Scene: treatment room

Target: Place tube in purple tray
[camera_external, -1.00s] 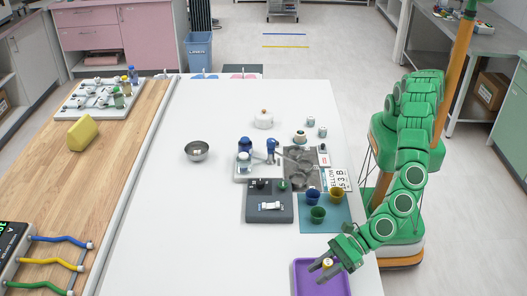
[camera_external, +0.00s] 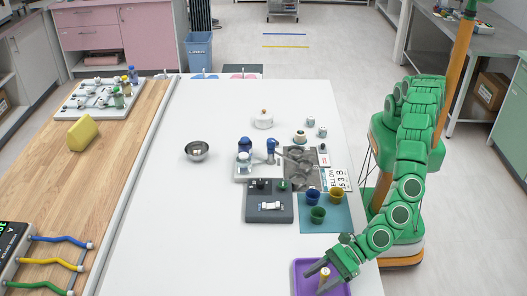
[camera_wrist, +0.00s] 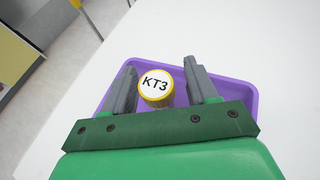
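The tube (camera_wrist: 156,88) has a yellow-rimmed white cap marked KT3. In the wrist view it stands between my gripper's fingers (camera_wrist: 160,76), close to the left one, with a purple gap before the right one. My gripper (camera_external: 320,275) is open around it, low over the purple tray (camera_external: 299,277) at the front right of the white table. The tube's top also shows in the external view (camera_external: 325,271). The tray also shows behind the fingers in the wrist view (camera_wrist: 238,95). The tube's lower end is hidden, so I cannot tell whether it touches the tray floor.
A teal mat (camera_external: 342,226) with several coloured cups lies just behind the tray. A dark grey device (camera_external: 270,212) and a metal bowl (camera_external: 197,151) stand farther back. The table left of the tray is clear.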

